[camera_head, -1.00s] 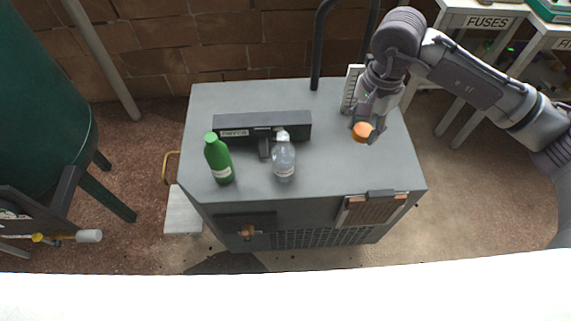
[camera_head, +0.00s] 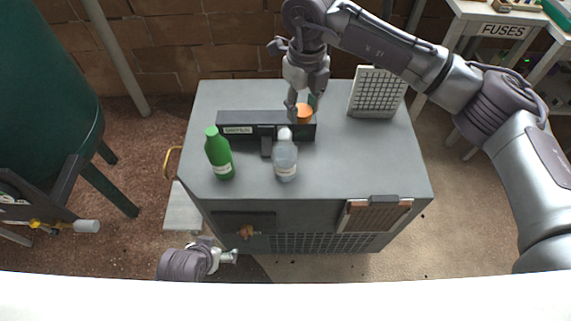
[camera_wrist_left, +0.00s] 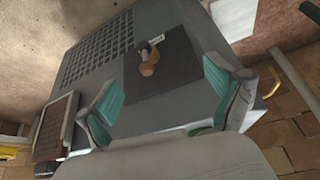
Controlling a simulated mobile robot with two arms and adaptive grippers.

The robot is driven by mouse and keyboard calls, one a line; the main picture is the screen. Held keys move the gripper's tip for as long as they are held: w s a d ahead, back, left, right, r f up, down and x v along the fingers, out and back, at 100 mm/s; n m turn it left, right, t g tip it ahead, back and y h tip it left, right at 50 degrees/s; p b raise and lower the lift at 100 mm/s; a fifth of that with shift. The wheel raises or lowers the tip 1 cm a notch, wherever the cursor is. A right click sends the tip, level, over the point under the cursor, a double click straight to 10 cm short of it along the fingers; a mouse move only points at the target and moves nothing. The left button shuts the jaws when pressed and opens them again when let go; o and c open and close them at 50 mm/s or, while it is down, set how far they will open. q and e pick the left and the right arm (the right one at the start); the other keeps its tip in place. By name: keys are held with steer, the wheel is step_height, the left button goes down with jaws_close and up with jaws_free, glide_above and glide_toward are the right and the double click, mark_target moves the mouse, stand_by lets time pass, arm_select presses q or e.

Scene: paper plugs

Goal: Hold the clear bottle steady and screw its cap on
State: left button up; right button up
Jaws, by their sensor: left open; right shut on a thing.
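The clear bottle (camera_head: 285,160) stands upright on the grey cabinet top (camera_head: 350,150), in front of a dark block. Its neck looks pale at the top. My right gripper (camera_head: 303,110) is shut on an orange cap (camera_head: 304,114), held above and behind the bottle, a little to its right and apart from it. My left gripper (camera_head: 230,256) is low in front of the cabinet, left of its middle. In the left wrist view its two teal-padded fingers (camera_wrist_left: 165,105) are open and empty, facing the cabinet front. The bottle cannot be made out there.
A green bottle (camera_head: 219,154) stands left of the clear one. The dark labelled block (camera_head: 237,123) lies behind both. A white gridded panel (camera_head: 377,92) stands at the back right. A knob (camera_head: 246,232) sticks out of the cabinet front.

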arm_select(q)
steer(key=w+d+r+t+h, duration=0.1)
steer(key=w+d+r+t, duration=0.4)
steer(key=w+d+r, duration=0.15)
steer(key=m+t+h, duration=0.1)
steer(key=t+h, duration=0.3)
steer(key=t, duration=0.3)
glide_toward(281, 163)
steer(key=shift+w+d+r, duration=0.1)
steer(key=shift+w+d, duration=0.1)
steer(key=shift+w, duration=0.1)
arm_select(e)
steer(key=shift+w+a+f+m, duration=0.1)
steer(key=shift+a+m, duration=0.5)
steer(key=shift+m, duration=0.55)
steer(key=shift+w+a+f+m, duration=0.15)
steer(key=shift+a+m, duration=0.45)
steer(key=shift+m, duration=0.5)
steer(key=shift+w+a+f+m, duration=0.1)
steer(key=shift+a+m, duration=0.5)
steer(key=shift+m, duration=0.55)
arm_select(q)
steer(key=x, duration=1.2)
jaws_close()
arm_select(e)
glide_above(285, 140)
steer(key=shift+f, duration=2.45)
